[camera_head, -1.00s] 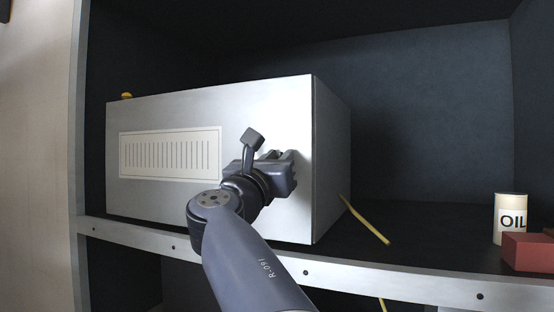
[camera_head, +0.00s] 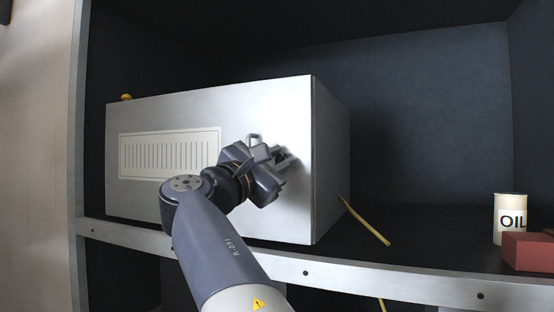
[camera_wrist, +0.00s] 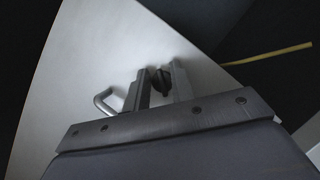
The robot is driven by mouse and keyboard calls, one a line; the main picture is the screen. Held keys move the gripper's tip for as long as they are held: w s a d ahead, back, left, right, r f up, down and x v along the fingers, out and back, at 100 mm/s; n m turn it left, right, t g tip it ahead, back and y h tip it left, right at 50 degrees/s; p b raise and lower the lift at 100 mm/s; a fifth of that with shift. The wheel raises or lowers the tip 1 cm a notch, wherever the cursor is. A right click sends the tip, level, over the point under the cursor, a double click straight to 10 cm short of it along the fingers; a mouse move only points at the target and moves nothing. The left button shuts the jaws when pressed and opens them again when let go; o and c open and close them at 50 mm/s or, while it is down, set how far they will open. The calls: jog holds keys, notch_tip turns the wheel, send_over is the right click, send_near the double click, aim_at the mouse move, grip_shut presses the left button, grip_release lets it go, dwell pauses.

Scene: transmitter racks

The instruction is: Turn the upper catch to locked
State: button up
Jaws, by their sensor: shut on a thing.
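The upper catch appears to be the small dark knob (camera_wrist: 160,79) on the pale box front in the wrist view. It sits between the two finger tips of my gripper (camera_wrist: 162,86), which is shut on it. In the head view my gripper (camera_head: 285,158) is against the right part of the box front, rolled over at a slant. My wrist hides most of the catch there, so its angle and any lock marking cannot be read. No second catch shows.
The grey metal box (camera_head: 205,105) with a slotted vent panel (camera_head: 170,153) stands on a rack shelf. A bent metal handle (camera_wrist: 106,101) is left of my fingers. A yellow strip (camera_head: 366,221), an oil can (camera_head: 509,215) and a red block (camera_head: 527,251) lie to the right.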

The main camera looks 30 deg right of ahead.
jog(key=m+g+p, duration=0.1)
jog(key=m, duration=0.2)
jog(key=m+g+p, duration=0.1)
jog(key=m+g, duration=0.1)
jog(key=m, duration=0.1)
jog(key=shift+r+m+y, duration=0.1)
jog(key=shift+m+y, duration=0.3)
jog(key=m+p, duration=0.1)
jog(key=m, duration=0.1)
jog(key=m+g+y, duration=0.1)
jog(key=m, duration=0.1)
jog(key=shift+f+m+y+p, duration=0.2)
jog(key=shift+m+y+p, duration=0.1)
jog(key=shift+m+p, duration=0.1)
jog(key=o, duration=0.9)
jog(key=shift+o, duration=0.2)
jog(key=b+v, duration=0.1)
jog(key=v, duration=0.9)
jog(key=shift+s+a+b, duration=0.15)
jog(key=shift+a+b, duration=0.15)
jog(key=shift+a, duration=0.05)
